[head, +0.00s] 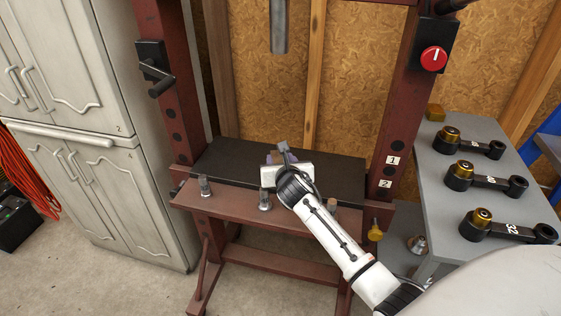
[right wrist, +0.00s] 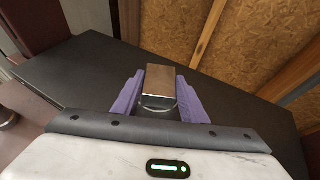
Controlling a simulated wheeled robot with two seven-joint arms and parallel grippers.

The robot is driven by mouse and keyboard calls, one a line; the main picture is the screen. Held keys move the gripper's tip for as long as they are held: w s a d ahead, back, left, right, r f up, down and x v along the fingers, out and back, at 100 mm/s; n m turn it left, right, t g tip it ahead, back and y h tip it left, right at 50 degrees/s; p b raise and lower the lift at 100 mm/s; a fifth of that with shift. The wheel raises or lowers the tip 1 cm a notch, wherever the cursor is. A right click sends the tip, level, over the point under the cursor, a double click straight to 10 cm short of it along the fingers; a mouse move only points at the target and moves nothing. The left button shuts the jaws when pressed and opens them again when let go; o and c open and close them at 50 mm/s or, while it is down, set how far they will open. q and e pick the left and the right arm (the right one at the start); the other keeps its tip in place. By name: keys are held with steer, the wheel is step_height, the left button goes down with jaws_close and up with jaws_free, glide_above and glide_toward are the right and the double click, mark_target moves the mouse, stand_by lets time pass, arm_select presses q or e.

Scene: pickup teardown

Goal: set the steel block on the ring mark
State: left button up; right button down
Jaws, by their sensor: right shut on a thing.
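The steel block (right wrist: 159,84) is held between the purple fingers of my right gripper (right wrist: 160,92), which is shut on it. The block (head: 283,147) also shows in the head view, over the black bed of the red press, with my right gripper (head: 278,157) around it. A thin pale arc, which looks like part of the ring mark (right wrist: 158,109), shows on the dark surface at the block's near end in the right wrist view. The rest of the ring is hidden. I cannot tell whether the block touches the bed. My left gripper is not in view.
The press's red uprights (head: 398,130) stand either side of the black bed (head: 225,165), and a grey ram (head: 279,25) hangs above. Several bolts stand along the front red beam (head: 230,201). A grey table (head: 440,210) with black wrenches (head: 490,178) is at right.

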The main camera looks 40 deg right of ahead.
steer(key=shift+w+r, duration=0.1)
steer(key=shift+r, duration=0.2)
steer(key=shift+f, duration=0.15)
steer(key=c, duration=1.3)
jaws_free()
steer(key=shift+f, duration=0.2)
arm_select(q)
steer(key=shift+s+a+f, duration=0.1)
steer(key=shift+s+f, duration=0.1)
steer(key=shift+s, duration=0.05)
arm_select(e)
steer(key=shift+o, duration=1.1)
steer(key=shift+s+r, duration=0.2)
steer(key=shift+r, duration=0.05)
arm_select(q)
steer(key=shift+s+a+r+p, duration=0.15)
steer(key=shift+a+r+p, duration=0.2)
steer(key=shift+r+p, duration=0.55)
arm_select(e)
steer(key=v, duration=1.1)
steer(key=shift+s+a, duration=0.25)
steer(key=shift+s, duration=0.1)
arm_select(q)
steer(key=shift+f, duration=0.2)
